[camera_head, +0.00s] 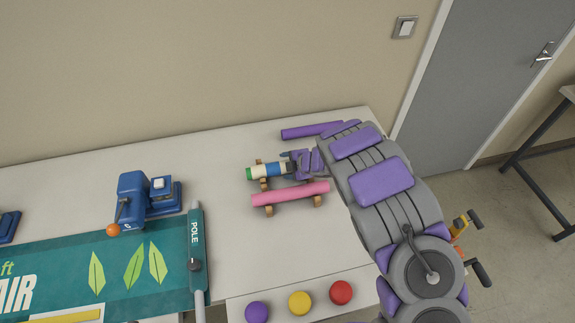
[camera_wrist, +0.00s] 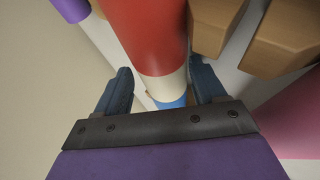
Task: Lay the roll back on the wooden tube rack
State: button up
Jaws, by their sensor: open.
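The striped roll (camera_head: 267,171), green, cream and blue in the head view, lies across the left rail of the wooden tube rack (camera_head: 264,184). The wrist view shows red, white and blue bands of the roll (camera_wrist: 145,35) between the fingers. My gripper (camera_head: 288,164) is at the roll's right part and hides that end. In the wrist view my gripper (camera_wrist: 165,85) is open, one finger on each side of the roll. Wooden blocks of the rack (camera_wrist: 217,22) are right beside the roll. I cannot tell whether the roll fully rests on the rack.
A pink roll (camera_head: 290,193) lies on the rack in front, parallel to the striped roll. A purple roll (camera_head: 310,130) lies behind. A blue device (camera_head: 133,192) and a teal banner (camera_head: 130,265) are at left. Coloured balls (camera_head: 300,303) sit at the front. The table is clear between device and rack.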

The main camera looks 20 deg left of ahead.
jog(key=p+v, duration=0.2)
jog(key=v, duration=1.5)
jog(key=shift+p, duration=0.35)
